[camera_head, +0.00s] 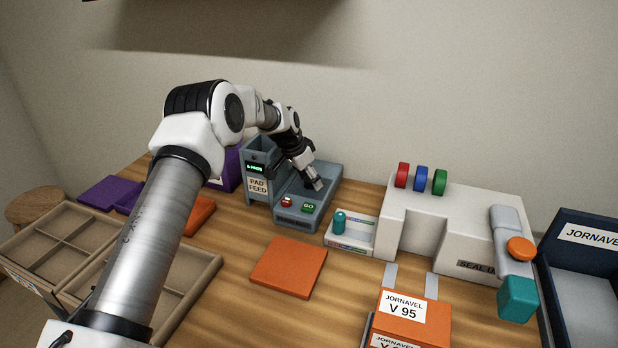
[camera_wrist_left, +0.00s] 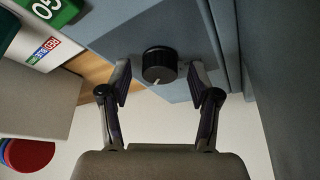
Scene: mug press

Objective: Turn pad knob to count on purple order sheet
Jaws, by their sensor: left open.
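The pad feed machine (camera_head: 262,205) is blue-grey and stands near the wall, with a small green display (camera_head: 255,167) too small to read. My left gripper (camera_head: 318,184) reaches down over its tray side. In the left wrist view, the round black pad knob (camera_wrist_left: 159,62) with a white pointer mark lies between the two fingers of my left gripper (camera_wrist_left: 159,80). The fingers are open, with a gap on both sides of the knob. The knob is hidden in the head view. Flat purple pieces (camera_head: 101,192) lie at the left; I cannot read an order sheet there. My right gripper is not in view.
A red button (camera_head: 287,201) and a green GO button (camera_head: 307,207) sit on the machine's front. An orange pad (camera_head: 289,267) lies in front.

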